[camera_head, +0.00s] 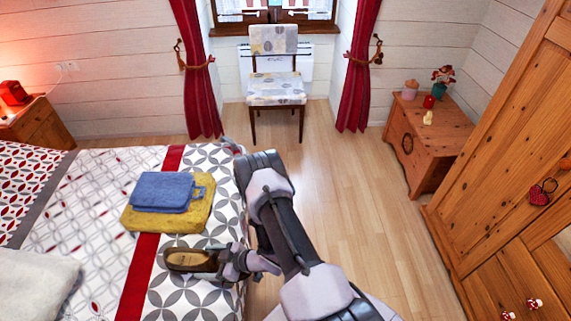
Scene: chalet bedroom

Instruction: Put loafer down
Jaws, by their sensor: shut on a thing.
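The brown loafer (190,260) is at the near right part of the bed (180,297), in front of folded cloths. Its sole side or opening faces up, with a dark rim around a tan inside. My gripper (219,261) reaches in from the right and is shut on the loafer's right end. The loafer is over the patterned grey and white cover; I cannot tell whether it touches it.
A folded blue cloth (162,191) lies on a yellow one (190,217) just behind the loafer. A pale pillow (35,285) is at left. A chair (275,88), a chest (445,135) and a wardrobe (500,170) stand around clear floor (345,190).

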